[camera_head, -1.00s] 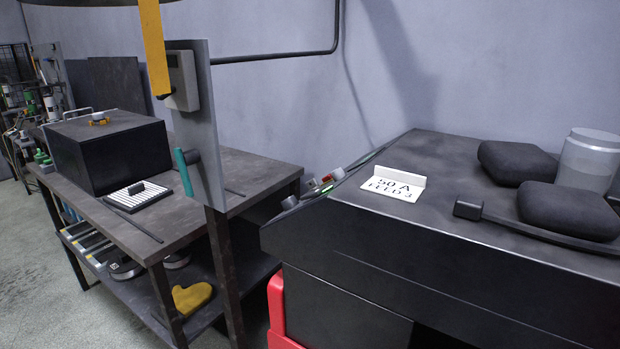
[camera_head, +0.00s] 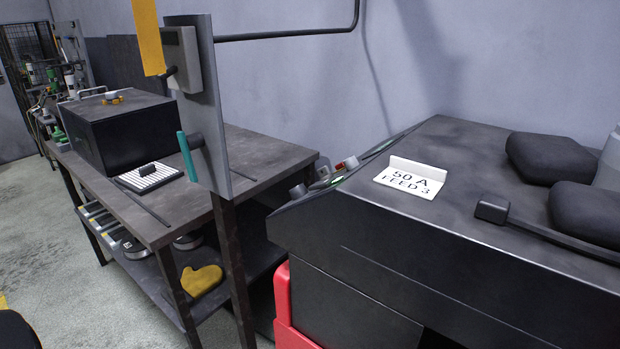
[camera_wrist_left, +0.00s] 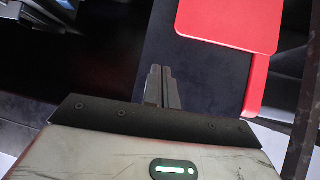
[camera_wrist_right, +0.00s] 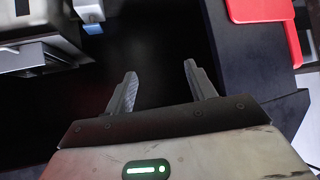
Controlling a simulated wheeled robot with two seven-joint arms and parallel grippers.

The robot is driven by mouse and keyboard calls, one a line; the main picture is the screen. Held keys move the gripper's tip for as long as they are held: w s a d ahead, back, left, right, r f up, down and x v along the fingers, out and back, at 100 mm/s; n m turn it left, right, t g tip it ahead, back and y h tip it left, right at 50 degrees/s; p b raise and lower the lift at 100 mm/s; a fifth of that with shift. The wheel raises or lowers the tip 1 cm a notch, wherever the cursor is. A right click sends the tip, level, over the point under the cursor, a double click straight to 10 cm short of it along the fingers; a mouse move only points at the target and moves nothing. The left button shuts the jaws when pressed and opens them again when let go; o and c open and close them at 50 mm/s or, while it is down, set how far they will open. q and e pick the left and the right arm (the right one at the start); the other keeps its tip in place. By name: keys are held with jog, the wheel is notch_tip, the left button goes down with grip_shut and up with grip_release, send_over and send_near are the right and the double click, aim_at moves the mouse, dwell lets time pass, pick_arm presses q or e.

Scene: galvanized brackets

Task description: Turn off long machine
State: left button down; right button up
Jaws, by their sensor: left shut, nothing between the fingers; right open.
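A large dark machine (camera_head: 370,245) fills the right of the head view; I cannot tell for certain that it is the long machine. A white sign (camera_head: 412,178) reading "50 A FEED 3" stands on top. My left gripper (camera_wrist_left: 160,72) is shut and empty, with a red part (camera_wrist_left: 235,20) ahead of it in the left wrist view. My right gripper (camera_wrist_right: 160,70) is open and empty over a dark area. Neither gripper shows in the head view.
An upright grey panel (camera_head: 205,110) holds a grey box (camera_head: 182,60) and a teal-handled lever (camera_head: 187,155). It stands at a workbench (camera_head: 255,150) with a black box (camera_head: 120,130). A yellow mitt (camera_head: 202,281) lies on the lower shelf. Open floor (camera_head: 45,240) shows at left.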

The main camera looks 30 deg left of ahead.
pick_arm(q)
jog(key=w+a+r+n+y+b, duration=0.1)
jog(key=w+a+r, duration=0.15)
jog(key=a, duration=0.25)
jog(key=w+a+r+n+t+b, duration=0.1)
jog(key=w+a, duration=0.2)
jog(key=a, duration=0.3)
jog(key=w+a+r+n+y, duration=0.1)
jog(key=w+a+r, duration=0.1)
jog(key=a, duration=0.3)
jog(key=w+a+r+n+t+b, duration=0.1)
jog(key=w+a+r, duration=0.25)
jog(key=r, duration=0.25)
jog(key=w+a+r+n+t+b, duration=0.1)
jog(key=w+a+r, duration=0.2)
jog(key=a+r, duration=0.3)
notch_tip(320, 180, up, 20)
jog(key=w+d+n+t+h+b, duration=0.1)
jog(key=d+t+h, duration=0.1)
jog(key=shift+w+d, duration=0.15)
pick_arm(e)
jog(key=shift+w+a+f+y, duration=0.1)
jog(key=shift+a+f+y, duration=0.1)
jog(key=shift+f, duration=0.45)
jog(key=shift+w+a+f+y, duration=0.1)
jog(key=shift+a+f, duration=0.1)
jog(key=shift+f, duration=0.4)
pick_arm(q)
jog(key=shift+w+f, duration=0.1)
